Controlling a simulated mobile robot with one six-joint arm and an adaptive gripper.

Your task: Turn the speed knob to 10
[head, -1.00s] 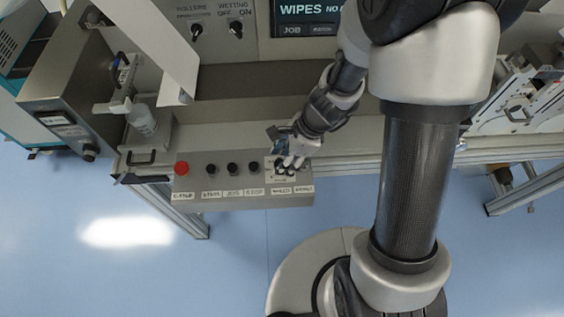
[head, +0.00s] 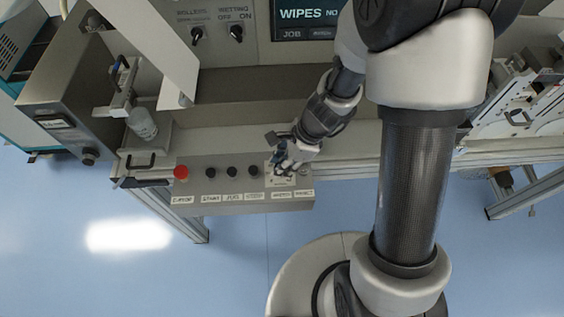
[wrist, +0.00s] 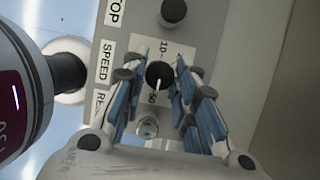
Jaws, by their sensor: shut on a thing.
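The speed knob (wrist: 160,75) is a small black round knob with a white pointer line, on a pale plate beside the SPEED label (wrist: 105,62). In the wrist view, "10" is printed above the knob and "50" below it. The pointer line runs down toward the 50 side. My gripper (wrist: 158,68) has its blue-padded fingers on either side of the knob, shut on it. In the head view my gripper (head: 279,167) is at the right end of the button panel (head: 225,197) and hides the knob.
A red stop button (head: 181,172) and several black buttons stand in a row left of my gripper. In the wrist view a black button (wrist: 173,11) is above the knob and a round metal fitting (wrist: 147,127) below it.

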